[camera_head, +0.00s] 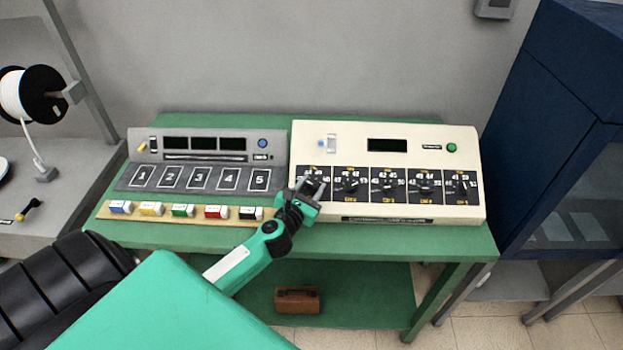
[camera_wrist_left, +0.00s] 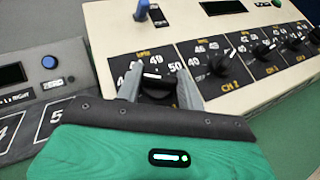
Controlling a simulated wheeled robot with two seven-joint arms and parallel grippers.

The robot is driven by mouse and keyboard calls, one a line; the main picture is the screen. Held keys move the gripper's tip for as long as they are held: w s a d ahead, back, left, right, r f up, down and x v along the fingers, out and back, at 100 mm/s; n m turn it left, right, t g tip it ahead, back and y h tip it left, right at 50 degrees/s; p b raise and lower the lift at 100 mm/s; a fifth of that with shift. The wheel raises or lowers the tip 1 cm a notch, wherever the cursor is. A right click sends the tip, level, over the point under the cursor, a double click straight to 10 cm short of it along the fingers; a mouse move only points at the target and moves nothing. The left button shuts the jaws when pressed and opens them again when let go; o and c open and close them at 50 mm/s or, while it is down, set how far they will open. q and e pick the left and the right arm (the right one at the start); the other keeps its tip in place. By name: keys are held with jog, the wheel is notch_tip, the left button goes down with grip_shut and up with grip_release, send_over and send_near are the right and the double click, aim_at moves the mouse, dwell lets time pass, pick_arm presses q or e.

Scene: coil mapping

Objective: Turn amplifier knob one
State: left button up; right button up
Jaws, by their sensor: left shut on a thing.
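The amplifier (camera_head: 415,149) is a cream box on the green table, with a row of several black knobs on dark numbered panels. Knob one (camera_wrist_left: 156,84) is the leftmost black knob, seen in the left wrist view between my fingers. My left gripper (camera_head: 312,187) reaches the amplifier's left end and is shut on knob one, one finger on each side; it also fills the lower part of the left wrist view (camera_wrist_left: 160,90). In the head view the gripper hides most of knob one. The channel two knob (camera_wrist_left: 222,64) is just to the right. My right gripper is not in view.
A grey unit (camera_head: 205,145) with numbered squares stands left of the amplifier, with several coloured blocks (camera_head: 183,210) in front. A blue cabinet (camera_head: 560,110) stands at the right. A brown case (camera_head: 297,300) lies on the lower shelf. A wire spool (camera_head: 42,92) is at the left.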

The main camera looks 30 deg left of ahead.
pick_arm(q)
jog(key=shift+m+h, duration=0.3)
jog(key=shift+m, duration=0.1)
jog(key=o, duration=1)
jog(key=shift+s, duration=0.15)
jog(key=s+d+b, duration=0.1)
jog(key=s+b, duration=0.2)
jog(key=s, duration=1)
jog(key=shift+s+d+r, duration=0.2)
jog(key=shift+s+r, duration=0.05)
jog(key=shift+r, duration=0.1)
